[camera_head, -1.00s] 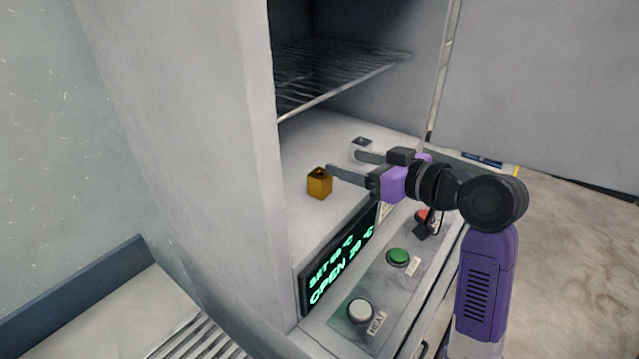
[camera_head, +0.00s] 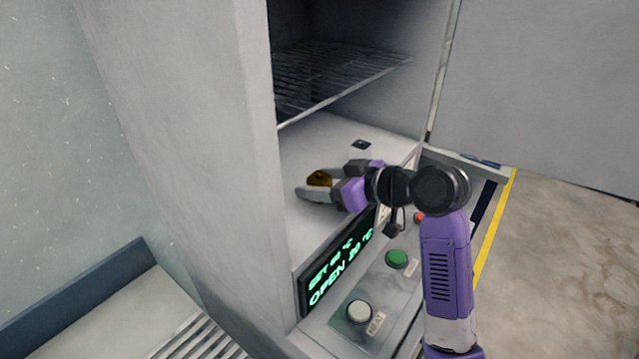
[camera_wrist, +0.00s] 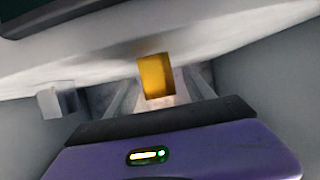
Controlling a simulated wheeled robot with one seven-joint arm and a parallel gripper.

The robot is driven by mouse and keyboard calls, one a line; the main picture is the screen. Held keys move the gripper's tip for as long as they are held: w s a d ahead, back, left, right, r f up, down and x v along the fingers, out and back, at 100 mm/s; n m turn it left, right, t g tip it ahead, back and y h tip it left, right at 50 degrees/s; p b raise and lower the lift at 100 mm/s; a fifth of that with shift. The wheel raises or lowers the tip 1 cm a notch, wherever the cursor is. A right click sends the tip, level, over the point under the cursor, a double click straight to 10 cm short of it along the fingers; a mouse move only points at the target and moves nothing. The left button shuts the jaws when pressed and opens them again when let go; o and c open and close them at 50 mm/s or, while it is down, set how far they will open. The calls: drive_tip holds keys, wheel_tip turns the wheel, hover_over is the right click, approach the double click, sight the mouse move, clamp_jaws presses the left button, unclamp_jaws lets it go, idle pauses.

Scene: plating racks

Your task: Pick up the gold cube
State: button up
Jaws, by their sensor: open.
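The gold cube (camera_head: 319,178) stands on the floor of the open grey cabinet, under a wire shelf. It also shows in the wrist view (camera_wrist: 155,76), near the middle, in line with the gap between the fingers. My gripper (camera_head: 316,184) is low over the cabinet floor, with its jaws open. One finger passes in front of the cube and hides its lower part in the head view; the other finger is behind it. The cube sits between or at the fingertips; I cannot tell whether either finger touches it.
A wire shelf (camera_head: 340,75) hangs above the cabinet floor. A small grey block (camera_head: 361,144) stands farther back, also in the wrist view (camera_wrist: 62,101). A control panel with a lit display (camera_head: 338,262), a green button (camera_head: 397,259) and a white button (camera_head: 359,311) is in front.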

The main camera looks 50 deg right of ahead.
drive_tip(key=shift+w, duration=0.1)
drive_tip(key=shift+c, duration=0.4)
clamp_jaws()
drive_tip(key=shift+r, duration=0.1)
